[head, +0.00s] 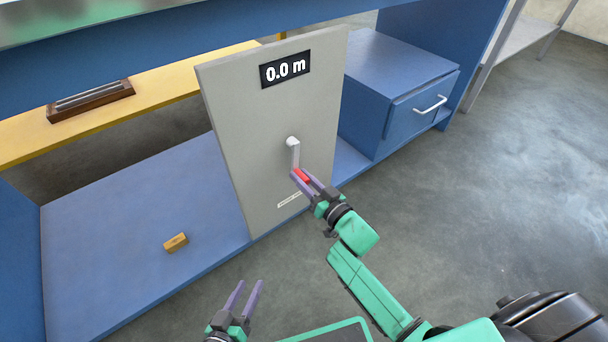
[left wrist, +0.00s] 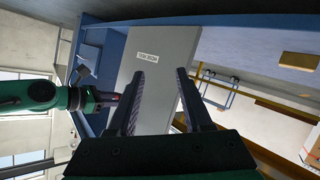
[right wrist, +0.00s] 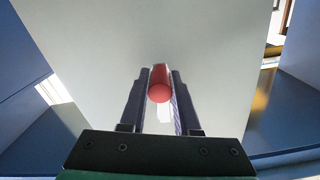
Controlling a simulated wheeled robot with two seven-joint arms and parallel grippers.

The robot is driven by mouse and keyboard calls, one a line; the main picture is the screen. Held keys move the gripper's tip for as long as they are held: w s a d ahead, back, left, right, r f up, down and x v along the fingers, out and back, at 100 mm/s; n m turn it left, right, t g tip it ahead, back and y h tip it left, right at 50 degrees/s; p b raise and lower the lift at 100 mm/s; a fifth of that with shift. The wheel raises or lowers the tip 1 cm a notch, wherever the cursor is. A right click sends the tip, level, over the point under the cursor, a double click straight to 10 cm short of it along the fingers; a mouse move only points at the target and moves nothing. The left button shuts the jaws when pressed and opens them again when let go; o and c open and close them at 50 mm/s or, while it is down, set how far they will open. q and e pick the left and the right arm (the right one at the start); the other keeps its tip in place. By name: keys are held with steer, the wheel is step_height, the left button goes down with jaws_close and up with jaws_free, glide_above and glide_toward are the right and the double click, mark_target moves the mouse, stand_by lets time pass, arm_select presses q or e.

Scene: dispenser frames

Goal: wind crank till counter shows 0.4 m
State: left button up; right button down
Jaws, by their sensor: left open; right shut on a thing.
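A grey upright panel (head: 270,130) carries a black counter (head: 285,70) that reads 0.0 m. Below it is a crank with a light grey arm (head: 294,153) that hangs down from its pivot, and a red handle (head: 301,175) at its lower end. My right gripper (head: 304,178) is shut on the red handle, which also shows between the fingers in the right wrist view (right wrist: 159,84). My left gripper (head: 243,296) is open and empty, low in front of the panel and apart from it.
A small yellow block (head: 176,242) lies on the blue shelf (head: 130,225) left of the panel. A blue drawer unit (head: 422,105) with a white handle stands at the right. A brown tray (head: 90,99) sits on the yellow board. The floor at right is clear.

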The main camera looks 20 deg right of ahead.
steer(key=shift+s+a+r+m+p, duration=0.25)
steer(key=shift+m+p, duration=0.25)
steer(key=shift+p, duration=0.3)
arm_select(q)
step_height(320, 180, up, 9)
steer(key=m+g+p, duration=0.1)
steer(key=g+p, duration=0.1)
steer(key=p, duration=0.4)
steer(key=s+a+r+g+y+p, duration=0.3)
steer(key=a+r+g, duration=0.1)
steer(key=a, duration=0.3)
steer(key=s+a+r+g+y+p, duration=0.3)
steer(key=a+r+g, duration=0.1)
steer(key=a, duration=0.3)
step_height(320, 180, down, 16)
steer(key=s+a+p, duration=0.1)
steer(key=a+p, duration=0.1)
steer(key=p, duration=0.3)
steer(key=shift+s+a+n+g+y+p, duration=0.2)
steer(key=shift+n+g+y+p, duration=0.1)
steer(key=shift+p, duration=0.05)
arm_select(e)
steer(key=s+a+r+m, duration=0.1)
steer(key=a+r+m, duration=0.2)
steer(key=m, duration=0.7)
steer(key=s+a+r+m, duration=0.1)
steer(key=a+r+m, duration=0.2)
steer(key=r+m, duration=0.4)
steer(key=shift+r+m, duration=0.4)
steer(key=shift+m, duration=1.1)
